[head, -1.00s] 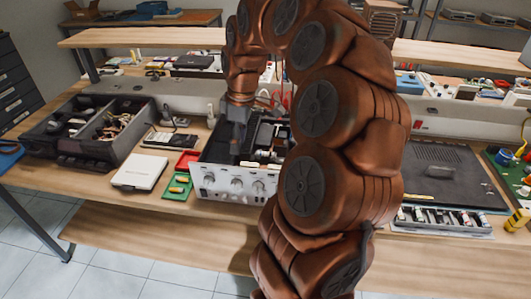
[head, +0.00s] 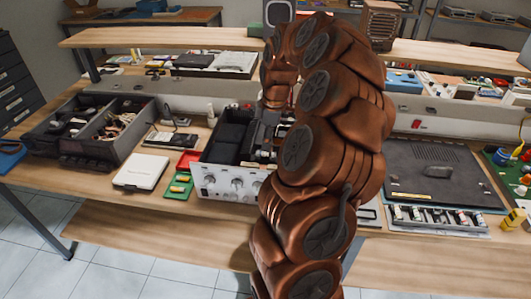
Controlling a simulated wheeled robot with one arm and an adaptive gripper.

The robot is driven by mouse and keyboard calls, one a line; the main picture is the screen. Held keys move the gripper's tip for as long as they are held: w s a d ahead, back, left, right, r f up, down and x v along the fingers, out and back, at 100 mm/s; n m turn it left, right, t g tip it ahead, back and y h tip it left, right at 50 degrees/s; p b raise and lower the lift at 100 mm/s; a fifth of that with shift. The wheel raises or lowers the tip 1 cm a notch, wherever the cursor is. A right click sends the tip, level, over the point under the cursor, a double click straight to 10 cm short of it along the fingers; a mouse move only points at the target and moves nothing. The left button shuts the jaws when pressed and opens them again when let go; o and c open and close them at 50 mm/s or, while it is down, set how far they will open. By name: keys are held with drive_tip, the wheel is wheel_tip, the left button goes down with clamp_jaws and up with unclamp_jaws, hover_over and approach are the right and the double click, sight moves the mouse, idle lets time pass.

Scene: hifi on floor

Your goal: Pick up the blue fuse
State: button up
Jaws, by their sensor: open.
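I cannot make out a blue fuse in the head view. My gripper (head: 259,148) points down into the open silver-fronted device (head: 229,184), toward the right part of its inside. The gripper is open, but its fingertips are small and dark against the device's interior, and I cannot see anything between them. My copper-coloured arm hides the right part of the device and the bench behind it. A small green tray (head: 168,193) with yellow pieces (head: 180,183) lies just left of the device.
A red tray (head: 188,158) and a white box (head: 141,173) stand left of the device. A dark divided bin (head: 83,160) is farther left. On the right are a black panel (head: 440,172) and a compartment tray with small parts (head: 433,217).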

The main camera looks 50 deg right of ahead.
sight(266, 154)
drive_tip(key=shift+w+a+f+p, duration=0.15)
drive_tip(key=shift+f+p, duration=0.55)
drive_tip(key=shift+f, duration=1.3)
clamp_jaws()
